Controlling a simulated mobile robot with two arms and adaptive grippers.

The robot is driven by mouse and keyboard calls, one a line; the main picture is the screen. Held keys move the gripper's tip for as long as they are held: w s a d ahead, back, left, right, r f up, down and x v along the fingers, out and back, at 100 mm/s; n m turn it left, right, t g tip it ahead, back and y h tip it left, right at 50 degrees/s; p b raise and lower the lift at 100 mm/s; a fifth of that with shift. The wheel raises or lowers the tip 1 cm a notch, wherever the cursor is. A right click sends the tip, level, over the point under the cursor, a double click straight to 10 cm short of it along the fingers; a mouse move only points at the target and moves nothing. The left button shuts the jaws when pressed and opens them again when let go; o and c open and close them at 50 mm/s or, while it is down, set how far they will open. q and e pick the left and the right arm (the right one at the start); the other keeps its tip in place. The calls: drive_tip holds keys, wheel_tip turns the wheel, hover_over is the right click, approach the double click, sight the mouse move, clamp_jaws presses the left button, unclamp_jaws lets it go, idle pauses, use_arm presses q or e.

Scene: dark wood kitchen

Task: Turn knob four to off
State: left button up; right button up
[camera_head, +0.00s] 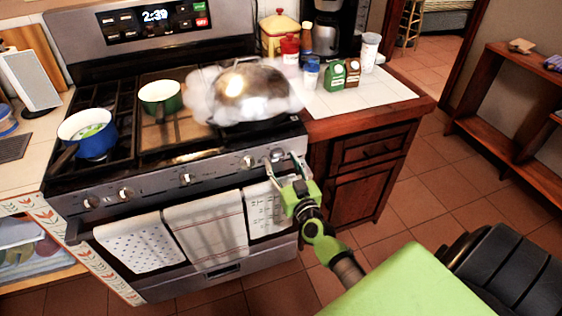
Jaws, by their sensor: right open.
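The stove (215,168) has a row of several round silver knobs along its front panel. My right gripper (283,166) is open, with its fingers at the rightmost knob (277,155), one finger on each side; I cannot tell whether they touch it. The knob just left of it (248,161) is clear of the gripper. The knobs' numbers and off marks are too small to read, so I cannot tell which is knob four. My left gripper is not in view.
A steaming domed metal lid (243,88) covers the right burners. A green pot (160,98) and a blue pan (88,133) stand on the stove. Towels (205,225) hang below the panel. Jars and cartons (336,75) stand on the counter right.

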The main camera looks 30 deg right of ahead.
drive_tip(key=shift+w+d, duration=0.1)
drive_tip(key=shift+w, duration=0.4)
drive_tip(key=c, duration=1.1)
